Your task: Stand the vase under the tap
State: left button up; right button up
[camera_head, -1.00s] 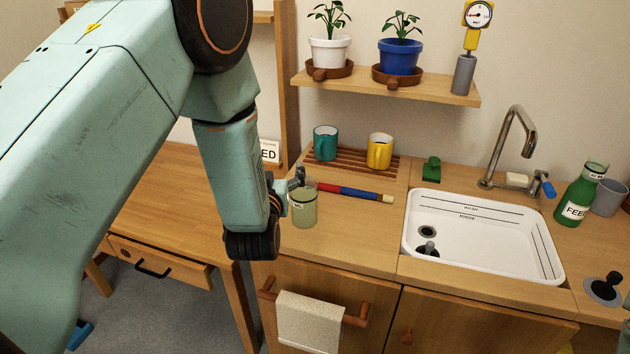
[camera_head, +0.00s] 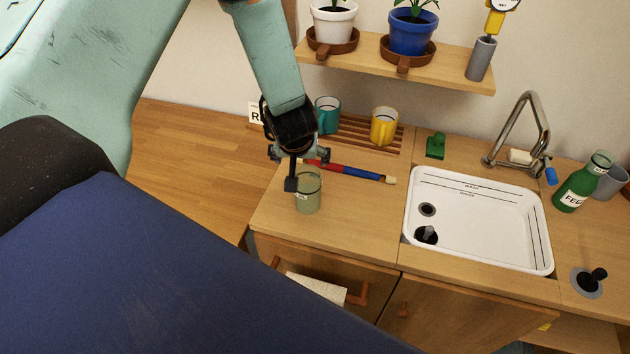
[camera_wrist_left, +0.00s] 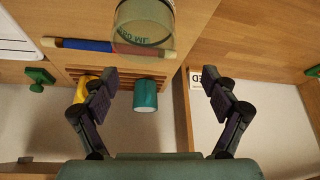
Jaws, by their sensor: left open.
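The vase (camera_head: 308,192) is a see-through greenish glass vessel with a small label. It stands upright on the wooden counter, left of the sink. The metal tap (camera_head: 520,120) rises behind the white sink (camera_head: 480,235). My right gripper is not in view.
A red and blue stick (camera_head: 350,171) lies behind the vase. Teal (camera_head: 327,116) and yellow (camera_head: 384,127) mugs stand on a slatted rack. A green bottle (camera_head: 575,190) stands right of the sink. A shelf (camera_head: 440,75) with potted plants hangs above. Counter between vase and sink is clear.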

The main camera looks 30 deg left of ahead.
aim_at(309, 180)
pick_arm(q)
jog(key=shift+s+d+f+m+g+h, duration=0.2)
jog(key=shift+s+d+f+m+h, duration=0.05)
jog(key=shift+d, duration=0.35)
jog(key=shift+s+d+f+m+g+h, duration=0.2)
jog(key=shift+s+d+f+m+h, duration=0.05)
jog(key=shift+d, duration=0.35)
jog(key=shift+f, duration=0.2)
jog(key=b+x, duration=0.2)
jog(key=x, duration=0.4)
jog(key=shift+s+f, duration=0.1)
jog(key=shift+f, duration=0.1)
jog(key=shift+w+a+f, duration=0.15)
jog(key=shift+w+f, duration=0.1)
jog(key=shift+f, duration=0.2)
jog(key=shift+c, duration=0.3)
jog(key=c, duration=0.6)
jog(key=shift+r, duration=0.1)
jog(key=c, duration=0.9)
